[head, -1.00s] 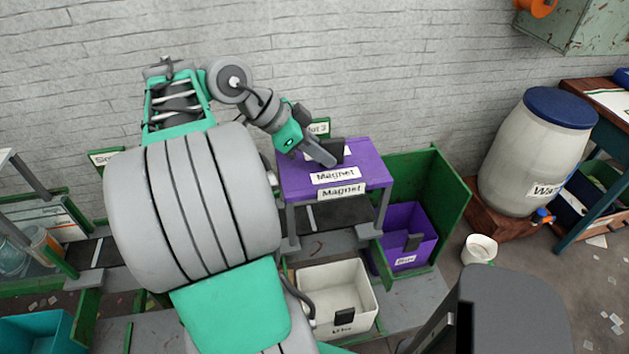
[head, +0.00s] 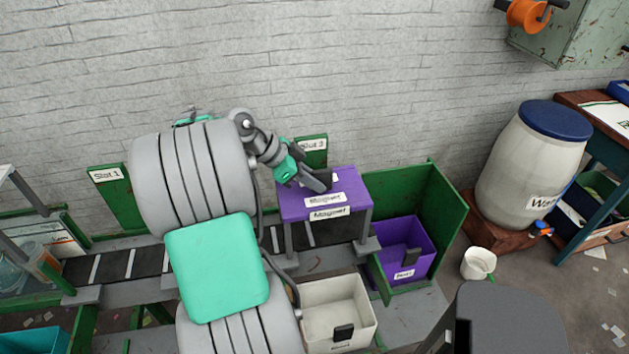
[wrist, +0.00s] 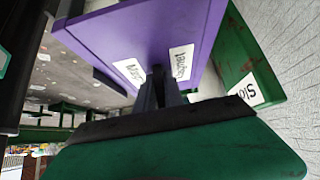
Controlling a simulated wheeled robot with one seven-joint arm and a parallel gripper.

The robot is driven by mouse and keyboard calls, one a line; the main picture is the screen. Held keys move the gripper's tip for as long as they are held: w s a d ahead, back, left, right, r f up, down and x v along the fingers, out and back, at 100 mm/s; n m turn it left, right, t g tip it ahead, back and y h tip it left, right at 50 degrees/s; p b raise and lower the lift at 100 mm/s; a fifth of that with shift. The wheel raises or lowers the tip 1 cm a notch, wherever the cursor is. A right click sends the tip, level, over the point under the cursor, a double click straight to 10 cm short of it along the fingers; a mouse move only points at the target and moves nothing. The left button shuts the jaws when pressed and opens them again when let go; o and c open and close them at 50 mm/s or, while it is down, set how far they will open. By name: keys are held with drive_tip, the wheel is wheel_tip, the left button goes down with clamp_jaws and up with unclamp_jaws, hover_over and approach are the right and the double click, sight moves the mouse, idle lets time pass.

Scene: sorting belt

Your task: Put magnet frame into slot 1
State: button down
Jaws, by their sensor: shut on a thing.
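The magnet frame (head: 290,206) is a purple-topped stand on grey legs with white "Magnet" labels. It straddles the dark belt in front of the slot 3 sign. I cannot tell whether its feet rest on the belt's edges. My gripper (head: 325,181) is shut on a dark part on its top, which the fingers mostly hide. In the wrist view my gripper (wrist: 158,88) meets the purple top of the magnet frame (wrist: 120,40) between two labels. Slot 1, marked by a sign (head: 107,176) on a green panel, is at the left; my arm stands between.
The belt (head: 120,265) runs left to right along the wall. A purple bin (head: 425,236) inside green walls is right of the frame, and a white bin (head: 352,300) is in front. A barrel (head: 525,165) and white bucket (head: 478,263) stand farther right.

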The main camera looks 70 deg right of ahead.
drive_tip(key=c, duration=1.5)
unclamp_jaws()
drive_tip(key=shift+o, duration=0.2)
